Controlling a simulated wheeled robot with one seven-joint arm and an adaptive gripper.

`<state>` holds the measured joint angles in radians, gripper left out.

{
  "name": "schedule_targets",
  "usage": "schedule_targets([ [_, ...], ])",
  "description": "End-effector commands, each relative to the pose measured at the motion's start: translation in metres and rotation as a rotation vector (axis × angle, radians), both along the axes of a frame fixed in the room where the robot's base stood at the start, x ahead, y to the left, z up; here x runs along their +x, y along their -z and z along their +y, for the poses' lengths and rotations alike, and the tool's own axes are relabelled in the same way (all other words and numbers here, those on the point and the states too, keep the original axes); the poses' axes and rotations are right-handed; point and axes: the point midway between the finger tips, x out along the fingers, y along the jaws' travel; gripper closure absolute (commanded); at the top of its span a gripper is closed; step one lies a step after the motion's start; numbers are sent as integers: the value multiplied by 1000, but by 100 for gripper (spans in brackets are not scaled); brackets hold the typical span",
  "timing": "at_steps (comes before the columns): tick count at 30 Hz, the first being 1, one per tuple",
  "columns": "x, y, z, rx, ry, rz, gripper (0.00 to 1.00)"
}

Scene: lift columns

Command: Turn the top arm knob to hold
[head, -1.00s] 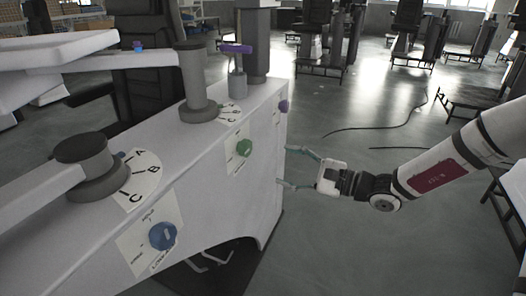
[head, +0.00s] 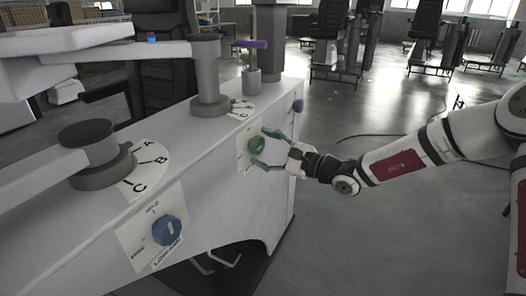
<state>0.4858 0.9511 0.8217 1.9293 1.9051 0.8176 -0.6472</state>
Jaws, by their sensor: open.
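Three knobs sit on the side of the white cabinet (head: 222,185): a blue knob (head: 168,231) nearest, a green knob (head: 256,144) in the middle and a purple knob (head: 298,105) at the far end. The blue knob's plate reads HOLD at its top, with RAISE and LOWER at its other corners. The green knob's plate is too small to read. I cannot tell from a label which knob is the top arm's. My gripper (head: 262,148) is open, its fingers above and below the green knob; whether they touch it is unclear.
Above the cabinet, arms turn on grey posts (head: 208,75) beside lettered dials (head: 143,171). A purple lever (head: 249,44) stands further back. A dark cable (head: 385,137) lies on the floor at right. Floor beside the cabinet is mostly clear.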

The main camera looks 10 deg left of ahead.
Motion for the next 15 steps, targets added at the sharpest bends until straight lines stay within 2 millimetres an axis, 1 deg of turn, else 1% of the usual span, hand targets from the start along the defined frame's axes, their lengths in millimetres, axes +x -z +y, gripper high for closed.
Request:
schedule_targets([
  [4,4,0,7,0,0,-1,36],
  [12,4,0,8,0,0,0,36],
  [13,4,0,8,0,0,0,40],
  [14,4,0,8,0,0,0,47],
  [15,4,0,8,0,0,0,56],
])
